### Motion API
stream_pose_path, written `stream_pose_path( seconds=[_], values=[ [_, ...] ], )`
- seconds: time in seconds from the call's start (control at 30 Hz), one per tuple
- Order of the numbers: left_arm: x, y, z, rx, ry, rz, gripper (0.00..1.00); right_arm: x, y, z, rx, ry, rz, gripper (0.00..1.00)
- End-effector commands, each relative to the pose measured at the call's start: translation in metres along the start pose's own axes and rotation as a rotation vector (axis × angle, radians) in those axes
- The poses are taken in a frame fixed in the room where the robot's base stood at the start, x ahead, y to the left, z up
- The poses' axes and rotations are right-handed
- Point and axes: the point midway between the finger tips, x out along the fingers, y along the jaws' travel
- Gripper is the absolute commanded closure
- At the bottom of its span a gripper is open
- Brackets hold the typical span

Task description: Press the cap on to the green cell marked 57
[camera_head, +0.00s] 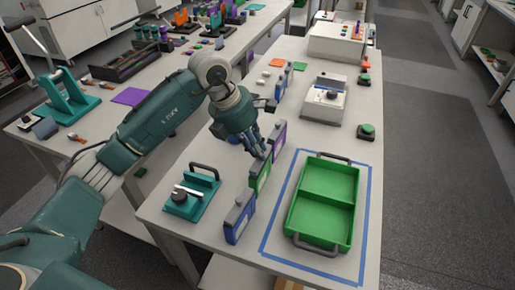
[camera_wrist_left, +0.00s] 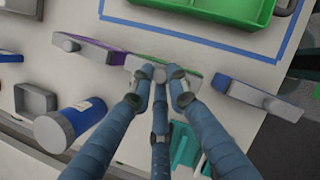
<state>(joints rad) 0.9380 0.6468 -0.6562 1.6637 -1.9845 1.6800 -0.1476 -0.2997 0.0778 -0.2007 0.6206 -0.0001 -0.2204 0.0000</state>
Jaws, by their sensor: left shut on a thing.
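The green cell (camera_head: 260,178) stands upright in a row of flat cells on the white bench, between a purple and a blue one. A number on it is too small to read. My left gripper (camera_head: 260,153) is directly above it, pointing down, with its fingers closed together at its top. In the left wrist view my left gripper (camera_wrist_left: 161,76) has its fingertips around a grey cap (camera_wrist_left: 146,66) at the green cell's top edge (camera_wrist_left: 187,75). The fingers hide part of the cap, and I cannot tell whether it is fully seated. My right gripper is not in view.
A blue cell (camera_head: 239,220) stands nearer and a purple cell (camera_head: 278,139) farther along the row. A green tray (camera_head: 351,207) lies right, inside blue tape. A teal device with a handle (camera_head: 191,194) is left. A blue cylinder (camera_wrist_left: 75,122) stands close to the fingers.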

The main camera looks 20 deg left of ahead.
Motion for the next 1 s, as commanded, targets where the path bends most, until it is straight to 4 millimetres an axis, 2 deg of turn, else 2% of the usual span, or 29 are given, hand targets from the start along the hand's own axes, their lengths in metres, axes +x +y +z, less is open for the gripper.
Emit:
stream_pose_path(
  seconds=[0.97,1.0],
  values=[
    [0.0072,0.0003,-0.0030,0.000,0.000,0.000,0.99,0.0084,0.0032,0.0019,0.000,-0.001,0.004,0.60],
    [0.0072,0.0003,-0.0030,0.000,0.000,0.000,0.77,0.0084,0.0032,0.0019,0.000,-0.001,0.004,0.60]
  ],
)
